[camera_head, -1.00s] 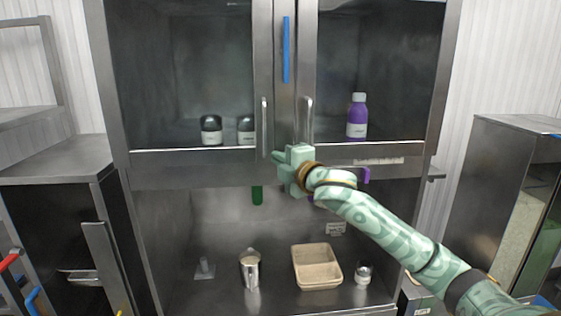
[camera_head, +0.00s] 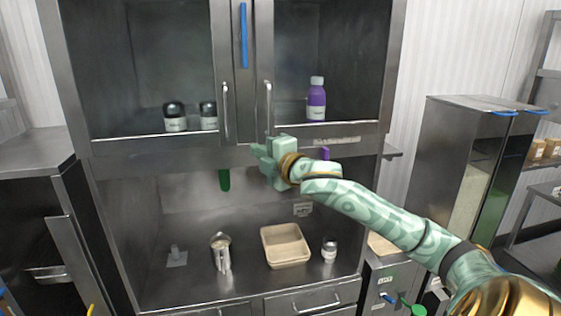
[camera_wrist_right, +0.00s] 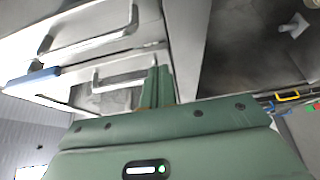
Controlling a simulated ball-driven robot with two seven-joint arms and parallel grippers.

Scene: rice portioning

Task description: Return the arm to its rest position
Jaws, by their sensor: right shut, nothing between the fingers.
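My right arm (camera_head: 365,208) reaches in from the lower right of the head view, toward the front of the steel cabinet (camera_head: 160,152). My right gripper (camera_head: 262,153) is shut and empty, in front of the ledge below the cabinet's glass doors. In the right wrist view the closed fingers (camera_wrist_right: 158,84) point toward the cabinet handles. I cannot tell whether the fingertips touch the cabinet. My left gripper is not in view.
On the lower counter stand a metal cup (camera_head: 221,252), a beige tray (camera_head: 286,246) and a small jar (camera_head: 329,248). A purple bottle (camera_head: 316,101) and dark-lidded jars (camera_head: 175,117) stand on the upper shelf. A steel unit (camera_head: 455,150) stands at right.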

